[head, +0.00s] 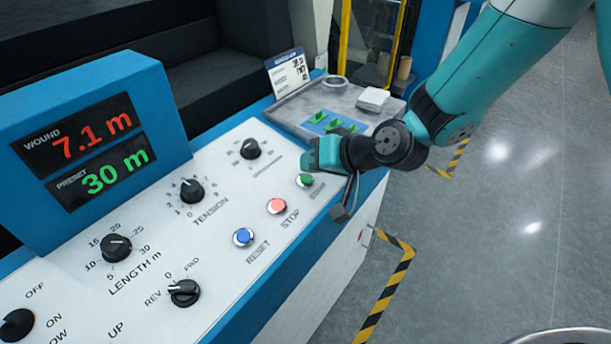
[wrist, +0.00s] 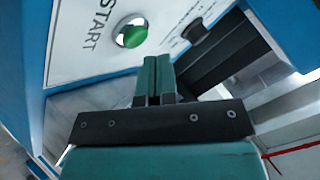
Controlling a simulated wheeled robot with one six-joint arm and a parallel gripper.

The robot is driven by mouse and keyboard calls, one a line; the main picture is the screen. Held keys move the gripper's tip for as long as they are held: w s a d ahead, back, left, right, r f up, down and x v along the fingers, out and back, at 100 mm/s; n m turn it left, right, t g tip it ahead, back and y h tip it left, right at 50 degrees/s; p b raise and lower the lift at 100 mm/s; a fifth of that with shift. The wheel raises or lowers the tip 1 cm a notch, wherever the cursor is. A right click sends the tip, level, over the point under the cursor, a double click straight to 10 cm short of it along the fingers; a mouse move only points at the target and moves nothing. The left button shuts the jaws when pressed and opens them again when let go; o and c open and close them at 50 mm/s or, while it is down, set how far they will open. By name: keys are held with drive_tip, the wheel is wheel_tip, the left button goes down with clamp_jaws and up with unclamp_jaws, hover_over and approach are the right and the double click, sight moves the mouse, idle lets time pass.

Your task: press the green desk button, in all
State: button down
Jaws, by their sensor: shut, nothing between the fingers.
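The green button (head: 305,180), labelled START, sits on the white sloping panel, at the right end of a row with the red STOP button (head: 277,206) and the blue RESET button (head: 243,237). My gripper (head: 308,161) is shut and empty, just beyond the green button in the head view. In the wrist view the green button (wrist: 131,35) shows ahead of the shut fingertips (wrist: 156,62) and a little to their left. I see a gap in the picture between fingertips and button; contact does not show.
The white panel (head: 130,290) carries several black knobs, including the TENSION knob (head: 191,190). A display (head: 85,150) reads wound 7.1 m and preset 30 m. A grey tray (head: 290,110) with green pieces lies behind my gripper. Open floor (head: 500,230) lies to the right.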

drive_tip(key=shift+f, duration=0.15)
drive_tip(key=shift+f+b, duration=0.3)
drive_tip(key=shift+b, duration=0.15)
